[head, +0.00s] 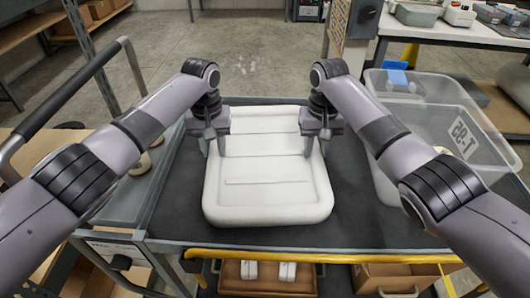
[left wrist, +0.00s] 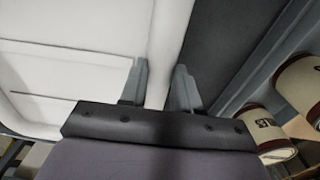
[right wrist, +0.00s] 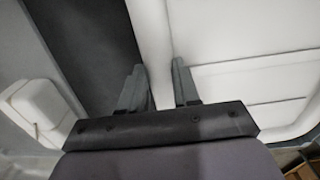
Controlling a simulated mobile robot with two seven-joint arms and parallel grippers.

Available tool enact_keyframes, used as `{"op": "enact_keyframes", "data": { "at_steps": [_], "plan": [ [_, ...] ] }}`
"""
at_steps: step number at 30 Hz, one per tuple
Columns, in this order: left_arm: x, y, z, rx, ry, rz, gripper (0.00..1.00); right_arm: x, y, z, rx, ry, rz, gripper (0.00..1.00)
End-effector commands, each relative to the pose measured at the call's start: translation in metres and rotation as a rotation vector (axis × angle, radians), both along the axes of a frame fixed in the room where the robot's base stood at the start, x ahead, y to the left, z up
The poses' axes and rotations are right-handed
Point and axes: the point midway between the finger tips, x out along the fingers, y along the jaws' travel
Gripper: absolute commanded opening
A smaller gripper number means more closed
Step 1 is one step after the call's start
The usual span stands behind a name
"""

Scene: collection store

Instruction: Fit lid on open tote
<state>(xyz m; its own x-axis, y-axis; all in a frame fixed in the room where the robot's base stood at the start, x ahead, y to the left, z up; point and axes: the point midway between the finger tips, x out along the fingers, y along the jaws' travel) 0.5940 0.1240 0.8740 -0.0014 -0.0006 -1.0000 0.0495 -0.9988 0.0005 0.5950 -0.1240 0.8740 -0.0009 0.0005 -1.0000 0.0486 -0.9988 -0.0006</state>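The white lid (head: 265,190), with a raised rounded rim and shallow ridges, lies over the dark mat of the cart in the middle of the head view. My left gripper (head: 212,148) is at its left rim, with one finger on each side and the rim filling the gap; the left wrist view shows these fingers (left wrist: 160,88). My right gripper (head: 318,146) grips the right rim the same way, its fingers showing in the right wrist view (right wrist: 159,88). The clear open tote (head: 440,122), marked T-95, stands to the right, partly hidden by my right arm.
The cart's dark mat (head: 165,215) is bare around the lid. A yellow rail (head: 330,257) runs along the front. Labelled rolls or jars (left wrist: 265,130) stand left of the cart. A white-topped bench (head: 450,33) with trays is at the back right.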

Motion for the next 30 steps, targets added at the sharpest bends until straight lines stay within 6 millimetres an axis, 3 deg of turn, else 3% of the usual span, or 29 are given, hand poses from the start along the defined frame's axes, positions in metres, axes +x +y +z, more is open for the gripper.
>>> {"op": "enact_keyframes", "data": {
  "at_steps": [1, 2, 16, 30],
  "plan": [
    [0.0, 0.0, 0.0, 0.001, 0.0, 0.0, 0.1, 0.0, 0.0, 0.0, 0.0, 0.0, 0.0, 0.1],
    [0.0, 0.0, 0.0, 0.001, 0.0, 0.0, 0.0, 0.0, 0.0, 0.0, -0.001, 0.0, 0.0, 0.0],
    [0.0, 0.0, 0.007, 0.001, -0.002, 0.0, 0.0, 0.0, 0.0, 0.007, -0.001, -0.001, 0.0, 0.0],
    [0.0, 0.001, 0.046, 0.001, -0.001, 0.001, 0.0, 0.0, 0.0, 0.046, -0.001, -0.001, -0.001, 0.0]
  ]
}}
